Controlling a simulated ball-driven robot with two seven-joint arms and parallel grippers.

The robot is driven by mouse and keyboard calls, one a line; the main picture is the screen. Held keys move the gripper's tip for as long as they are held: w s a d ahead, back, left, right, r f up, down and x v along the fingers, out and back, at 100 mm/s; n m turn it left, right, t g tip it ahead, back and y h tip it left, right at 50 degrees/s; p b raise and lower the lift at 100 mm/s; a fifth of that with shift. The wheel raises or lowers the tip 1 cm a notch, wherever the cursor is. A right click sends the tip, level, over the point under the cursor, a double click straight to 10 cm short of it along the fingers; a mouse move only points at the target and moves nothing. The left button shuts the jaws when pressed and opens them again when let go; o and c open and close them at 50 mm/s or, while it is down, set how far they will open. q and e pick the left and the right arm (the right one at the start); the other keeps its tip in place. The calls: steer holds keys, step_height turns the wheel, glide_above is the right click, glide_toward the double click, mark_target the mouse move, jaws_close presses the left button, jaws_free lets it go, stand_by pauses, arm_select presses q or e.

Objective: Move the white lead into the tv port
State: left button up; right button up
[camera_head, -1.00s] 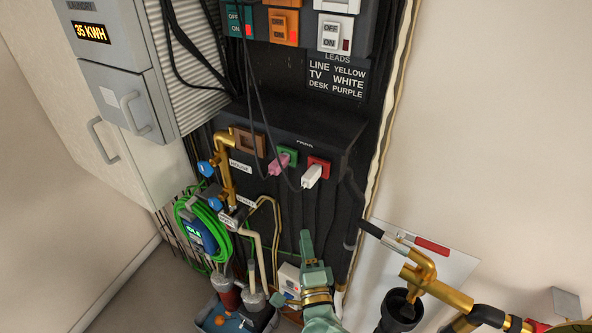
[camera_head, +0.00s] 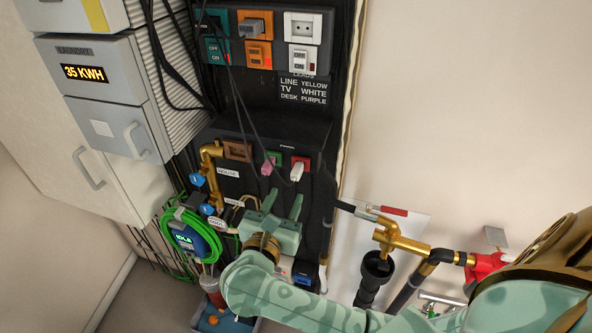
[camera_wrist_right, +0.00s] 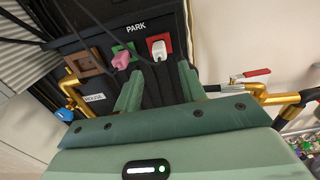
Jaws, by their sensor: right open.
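The white lead's plug (camera_head: 297,172) sits in the red socket (camera_head: 306,161) at the right of the PARK panel, with its dark cord rising from it. It also shows in the right wrist view (camera_wrist_right: 159,50). My right gripper (camera_head: 283,195) is open and empty, just below and in front of this plug, not touching it as far as I can tell. In the right wrist view its fingers (camera_wrist_right: 160,75) point up toward the panel, the plug showing beyond the gap. A white socket (camera_head: 303,27) at the upper right is empty; I cannot read a TV label on any port.
A pink plug (camera_head: 268,166) sits in the green socket (camera_head: 274,156), close left of the white one. The brown socket (camera_head: 238,151) is empty. Hanging cords cross the panel. Brass pipe (camera_head: 212,165) and a brass valve (camera_head: 400,241) flank the panel. A legend (camera_head: 304,90) lists TV WHITE.

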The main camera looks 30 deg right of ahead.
mark_target(294, 180)
steer(key=b+x, duration=0.2)
steer(key=x, duration=0.5)
steer(key=shift+w+f, duration=0.15)
steer(key=shift+x, duration=0.85)
steer(key=shift+b, duration=0.65)
stand_by(0.4)
jaws_close()
steer(key=shift+a, duration=0.1)
